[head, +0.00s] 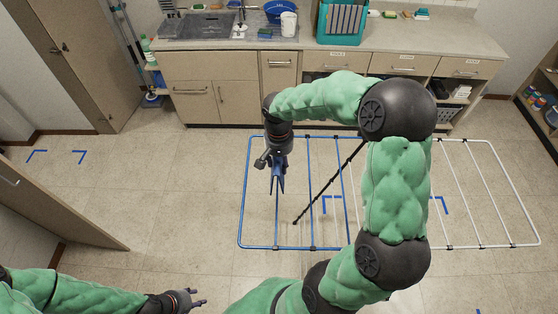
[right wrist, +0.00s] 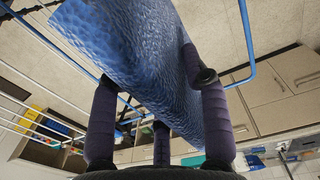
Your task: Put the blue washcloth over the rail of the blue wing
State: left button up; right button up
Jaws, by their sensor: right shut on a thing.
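The blue washcloth (right wrist: 135,45) hangs in my right gripper (right wrist: 155,85), between its dark purple fingers, and fills the middle of the right wrist view. In the head view the right gripper (head: 277,165) is over the left part of the rack, pointing down, and the cloth (head: 278,184) shows as a thin blue shape below it. The blue wing (head: 242,205) is the rack's left part, with several blue rails. A blue rail (right wrist: 246,45) passes near the cloth in the wrist view. Whether they touch is unclear. My left gripper (head: 191,300) is open and empty at the bottom left.
The rack's white wing (head: 513,205) extends right. A dark rod (head: 328,187) slants across the rack's middle. A counter (head: 350,62) with sink and teal basket (head: 342,22) stands behind. An open door (head: 55,205) is at left. Floor between door and rack is clear.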

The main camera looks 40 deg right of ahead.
jog(key=shift+f, duration=0.15)
jog(key=shift+f+b, duration=1.45)
jog(key=shift+f, duration=0.1)
jog(key=shift+f, duration=0.25)
notch_tip(320, 180, down, 16)
jog(key=b, duration=1.3)
dwell(1.0)
jog(key=o, duration=1.2)
jog(key=shift+r, duration=0.1)
notch_tip(320, 180, up, 12)
jog(key=shift+f, duration=0.1)
